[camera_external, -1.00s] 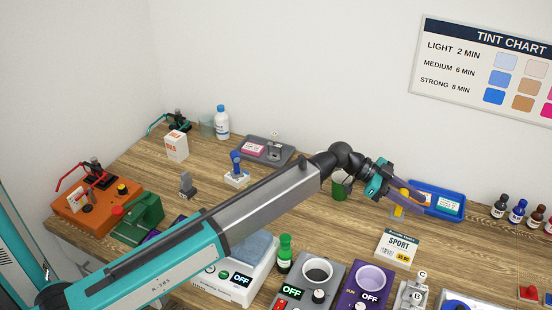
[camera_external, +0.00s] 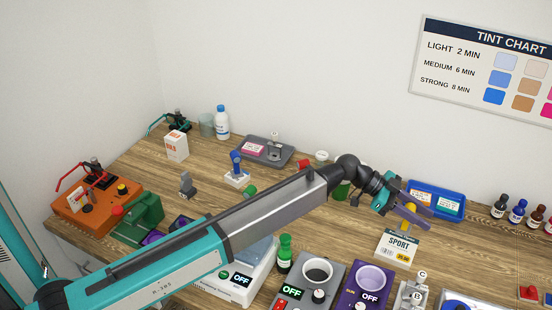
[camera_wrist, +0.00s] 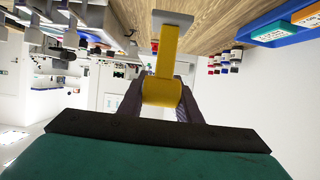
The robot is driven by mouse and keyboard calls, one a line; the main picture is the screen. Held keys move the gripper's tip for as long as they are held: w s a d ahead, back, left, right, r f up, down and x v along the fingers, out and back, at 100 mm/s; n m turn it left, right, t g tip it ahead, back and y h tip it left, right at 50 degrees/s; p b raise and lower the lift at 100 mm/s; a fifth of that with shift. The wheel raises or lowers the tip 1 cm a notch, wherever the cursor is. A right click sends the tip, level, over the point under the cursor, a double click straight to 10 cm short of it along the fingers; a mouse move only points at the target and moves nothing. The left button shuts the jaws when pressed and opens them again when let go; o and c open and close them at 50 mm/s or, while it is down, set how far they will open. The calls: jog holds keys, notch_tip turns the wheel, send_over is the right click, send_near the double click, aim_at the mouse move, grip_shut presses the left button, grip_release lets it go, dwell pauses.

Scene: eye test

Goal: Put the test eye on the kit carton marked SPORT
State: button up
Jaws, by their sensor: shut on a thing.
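The kit carton marked SPORT (camera_external: 398,244) is a pale box with a yellow label, on the wooden table right of the middle. My gripper (camera_external: 411,213) is above and just behind it in the picture. It is shut on a yellow piece, which I take to be the test eye (camera_wrist: 163,92).
A blue tray (camera_external: 464,209) with labelled cards lies behind my gripper. Several small dark bottles (camera_external: 518,211) stand to its right. A purple device (camera_external: 345,298) and a grey device (camera_external: 300,297) stand in front. A green bottle (camera_external: 285,254) is left of them.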

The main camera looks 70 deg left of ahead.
aim_at(408, 228)
jog(key=shift+f+p, duration=0.35)
jog(key=shift+f, duration=1.3)
jog(key=shift+f, duration=0.15)
jog(key=shift+f+p, duration=0.6)
jog(key=shift+f, duration=1.15)
jog(key=shift+f, duration=0.15)
jog(key=o, duration=1.2)
jog(key=shift+c, duration=0.2)
jog(key=shift+r, duration=0.25)
jog(key=b+v, duration=0.3)
jog(key=v, duration=0.9)
jog(key=shift+f, duration=0.2)
